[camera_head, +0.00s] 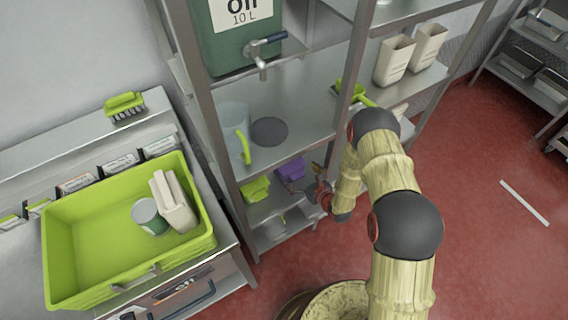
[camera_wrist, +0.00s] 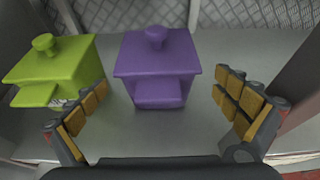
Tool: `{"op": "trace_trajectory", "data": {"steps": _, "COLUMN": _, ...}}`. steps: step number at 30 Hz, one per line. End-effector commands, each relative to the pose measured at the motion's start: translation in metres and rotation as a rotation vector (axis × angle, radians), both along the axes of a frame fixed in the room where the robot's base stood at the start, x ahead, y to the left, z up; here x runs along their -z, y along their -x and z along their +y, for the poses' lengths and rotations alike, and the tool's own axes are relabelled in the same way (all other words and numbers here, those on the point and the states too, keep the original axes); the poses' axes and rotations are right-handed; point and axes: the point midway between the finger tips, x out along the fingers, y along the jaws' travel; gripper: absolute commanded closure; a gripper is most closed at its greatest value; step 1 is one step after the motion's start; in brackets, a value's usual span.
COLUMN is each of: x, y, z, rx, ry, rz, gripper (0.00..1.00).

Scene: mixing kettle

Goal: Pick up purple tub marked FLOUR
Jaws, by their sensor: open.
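The purple tub (camera_wrist: 157,66) stands upright on a metal shelf, with a round knob on its lid. No FLOUR marking is readable on it. It also shows in the head view (camera_head: 290,170), low on the shelf rack. My gripper (camera_wrist: 165,112) is open, and its padded fingers are spread to either side in front of the tub, apart from it. In the head view my gripper (camera_head: 318,192) is at the front of the low shelf, partly hidden by my arm.
A green tub (camera_wrist: 55,70) stands just left of the purple one, close to the left finger. A shelf post (camera_wrist: 300,75) rises at the right. Mesh stands behind. A green crate (camera_head: 85,245) sits on the counter at left. An oil container (camera_head: 225,45) is higher on the rack.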

Motion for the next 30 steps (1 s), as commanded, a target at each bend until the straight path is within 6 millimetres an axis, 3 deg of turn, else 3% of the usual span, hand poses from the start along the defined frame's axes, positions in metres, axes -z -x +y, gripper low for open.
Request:
{"op": "trace_trajectory", "data": {"steps": 5, "x": 0.002, "y": -0.002, "z": 0.002, "rx": 0.000, "ry": 0.000, "rz": 0.000, "gripper": 0.00}}
{"op": "trace_trajectory", "data": {"steps": 17, "x": 0.019, "y": -0.026, "z": 0.020, "rx": -0.001, "ry": 0.000, "rz": 0.001, "gripper": 0.00}}
{"op": "trace_trajectory", "data": {"steps": 24, "x": 0.036, "y": -0.050, "z": 0.039, "rx": -0.003, "ry": 0.001, "rz": -0.001, "gripper": 0.00}}
{"op": "trace_trajectory", "data": {"steps": 30, "x": 0.037, "y": -0.056, "z": 0.042, "rx": 0.000, "ry": -0.001, "rz": 0.001, "gripper": 0.00}}
